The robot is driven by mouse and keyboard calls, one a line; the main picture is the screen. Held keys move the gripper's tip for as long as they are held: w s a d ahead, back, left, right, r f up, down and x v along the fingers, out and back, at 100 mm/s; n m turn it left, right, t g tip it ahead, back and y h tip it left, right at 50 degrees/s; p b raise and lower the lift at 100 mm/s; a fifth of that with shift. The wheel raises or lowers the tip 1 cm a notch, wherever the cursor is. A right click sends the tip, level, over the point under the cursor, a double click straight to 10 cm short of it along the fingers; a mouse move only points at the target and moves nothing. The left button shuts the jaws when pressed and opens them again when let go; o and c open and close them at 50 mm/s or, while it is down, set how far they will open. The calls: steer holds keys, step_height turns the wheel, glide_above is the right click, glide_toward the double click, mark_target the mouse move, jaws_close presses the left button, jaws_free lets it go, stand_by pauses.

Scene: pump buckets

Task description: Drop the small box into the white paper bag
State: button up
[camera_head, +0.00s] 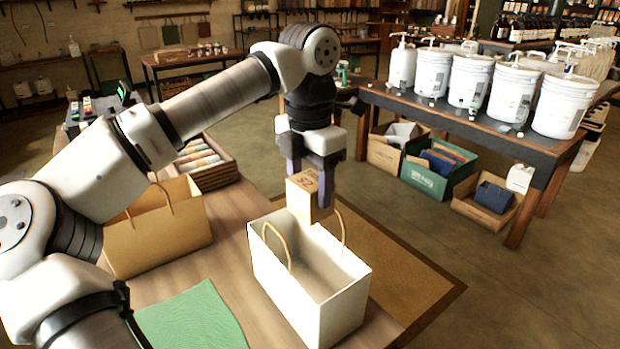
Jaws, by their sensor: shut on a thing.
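The white paper bag (292,285) stands upright and open on the wooden table, with two tan loop handles. The box hangs at the far side of the bag's mouth, between the handles in the picture. Its lower part looks level with the far rim, but I cannot tell its exact height over the opening. The bag's floor is partly hidden by the near wall.
A brown paper bag (158,229) with handles stands left of the white bag. A green cloth (193,318) lies on the table in front. A wooden tray (212,172) of rolled items is behind. A bench with white pump buckets (432,72) stands at the right, crates below.

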mark_target(310, 180)
step_height(310, 180, down, 4)
steer(key=b, duration=0.2)
steer(key=shift+f+b, duration=0.15)
steer(key=shift+b, duration=0.15)
steer(key=o, duration=1.1)
steer(key=shift+c, duration=0.2)
step_height(310, 180, up, 13)
steer(key=shift+p, duration=0.35)
steer(key=shift+r+p, duration=0.5)
